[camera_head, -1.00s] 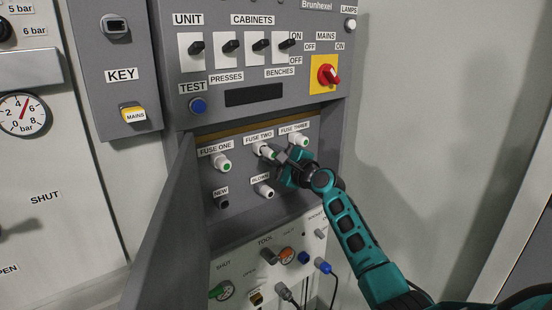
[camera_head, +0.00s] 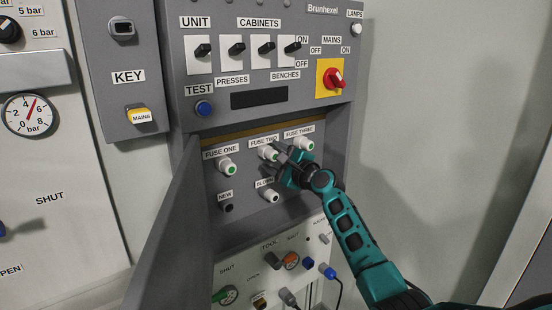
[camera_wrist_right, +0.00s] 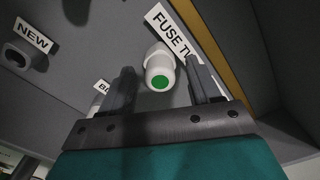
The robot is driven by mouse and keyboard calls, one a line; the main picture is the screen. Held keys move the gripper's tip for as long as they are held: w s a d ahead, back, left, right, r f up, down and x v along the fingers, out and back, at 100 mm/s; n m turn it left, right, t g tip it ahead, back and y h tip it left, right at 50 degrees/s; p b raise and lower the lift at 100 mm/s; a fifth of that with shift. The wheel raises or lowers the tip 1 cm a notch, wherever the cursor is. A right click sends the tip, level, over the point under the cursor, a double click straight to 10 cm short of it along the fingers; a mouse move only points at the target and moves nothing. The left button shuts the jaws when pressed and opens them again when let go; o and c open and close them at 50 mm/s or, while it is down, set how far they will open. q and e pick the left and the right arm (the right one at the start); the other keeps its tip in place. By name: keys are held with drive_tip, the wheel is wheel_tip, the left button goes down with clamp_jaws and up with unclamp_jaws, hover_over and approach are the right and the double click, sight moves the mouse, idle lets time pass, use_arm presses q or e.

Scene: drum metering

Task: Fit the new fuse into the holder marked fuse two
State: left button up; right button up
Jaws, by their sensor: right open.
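A white fuse with a green end (camera_wrist_right: 159,79) sits in the holder marked fuse two, and it also shows in the head view (camera_head: 267,153). My right gripper (camera_head: 282,155) is at that fuse. In the right wrist view its two fingers (camera_wrist_right: 160,88) are apart, one on each side of the fuse, with gaps beside it. The holder marked new (camera_head: 227,208) shows a dark, empty-looking opening. My left gripper is not in view.
Fuse one (camera_head: 226,166) and fuse three (camera_head: 305,144) flank fuse two, with green ends. A white piece sits in the holder marked blown (camera_head: 270,196). The open cabinet door (camera_head: 172,230) stands left of the recess. The red mains switch (camera_head: 333,79) is above right.

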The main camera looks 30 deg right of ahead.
drive_tip(key=shift+s, duration=0.15)
drive_tip(key=s+d+p, duration=0.1)
drive_tip(key=s, duration=1.1)
drive_tip(key=shift+s, duration=0.3)
idle(0.5)
